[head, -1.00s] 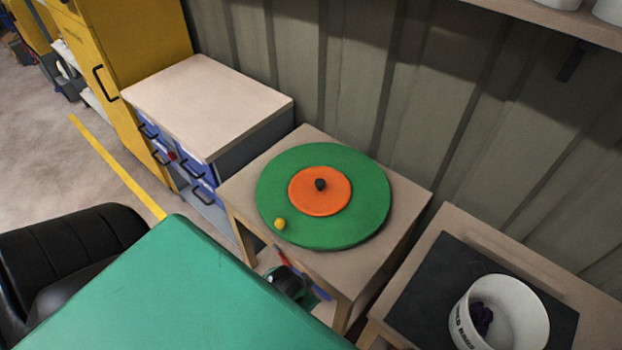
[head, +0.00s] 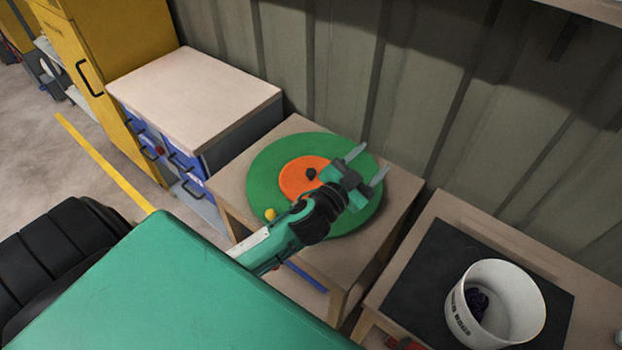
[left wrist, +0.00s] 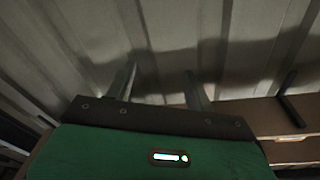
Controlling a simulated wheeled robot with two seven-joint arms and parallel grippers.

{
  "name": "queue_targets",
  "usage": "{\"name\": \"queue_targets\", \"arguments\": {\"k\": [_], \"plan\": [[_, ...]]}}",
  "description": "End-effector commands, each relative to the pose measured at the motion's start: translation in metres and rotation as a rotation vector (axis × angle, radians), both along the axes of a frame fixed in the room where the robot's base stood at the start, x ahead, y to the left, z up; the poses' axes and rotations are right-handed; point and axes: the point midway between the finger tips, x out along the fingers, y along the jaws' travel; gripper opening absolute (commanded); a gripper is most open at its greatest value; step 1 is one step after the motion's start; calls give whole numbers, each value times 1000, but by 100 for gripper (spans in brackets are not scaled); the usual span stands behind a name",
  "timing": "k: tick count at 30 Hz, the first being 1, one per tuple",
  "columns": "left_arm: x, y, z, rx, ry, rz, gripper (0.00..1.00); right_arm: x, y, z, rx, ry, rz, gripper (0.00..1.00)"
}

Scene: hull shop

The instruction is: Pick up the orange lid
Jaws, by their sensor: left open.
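The orange lid (head: 294,178) is a flat disc with a dark knob (head: 311,174) at its middle. It lies on a round green board (head: 262,158) on a small wooden table. My left gripper (head: 367,163) is open and empty above the right part of the green board, to the right of the lid. My left arm covers part of the lid's right side. In the left wrist view the two fingers (left wrist: 159,82) point apart toward the ribbed wall, with nothing between them; the lid does not show there. My right gripper is not in view.
A yellow knob (head: 270,214) sits near the green board's front left edge. A white bucket (head: 505,318) with dark things inside stands on a black mat (head: 420,268) at right. A drawer cabinet (head: 195,90) stands at left. The ribbed wall (head: 330,70) closes the back.

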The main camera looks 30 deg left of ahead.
Motion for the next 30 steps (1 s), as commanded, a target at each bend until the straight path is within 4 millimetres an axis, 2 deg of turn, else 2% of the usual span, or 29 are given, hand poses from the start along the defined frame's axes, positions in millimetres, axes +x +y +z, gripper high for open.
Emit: {"name": "queue_targets", "arguments": {"k": [1, 3, 6, 8, 12, 15, 17, 20, 23, 26, 30], "plan": [[7, -14, 20, 33, -89, -77, 54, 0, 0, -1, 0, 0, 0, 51], [9, -35, 41, 81, -194, -194, 54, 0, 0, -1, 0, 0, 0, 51], [7, -65, 61, 167, -310, -375, 54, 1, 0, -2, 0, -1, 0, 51], [3, -81, 68, 228, -359, -488, 54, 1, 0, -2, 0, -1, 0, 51], [-7, -111, 63, 402, -405, -753, 54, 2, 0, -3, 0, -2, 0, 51], [-13, -120, 46, 549, -376, -931, 54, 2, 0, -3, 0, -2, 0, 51], [-14, -119, 32, 646, -331, -1028, 54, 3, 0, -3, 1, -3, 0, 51], [-13, -107, 7, 814, -216, -1162, 54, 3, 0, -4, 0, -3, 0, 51], [-6, -80, -19, 986, -48, -1257, 54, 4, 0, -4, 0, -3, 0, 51], [4, -39, -38, 1154, 167, -1301, 54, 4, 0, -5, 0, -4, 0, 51], [19, 34, -49, 1355, 522, -1267, 54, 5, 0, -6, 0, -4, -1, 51]]}}
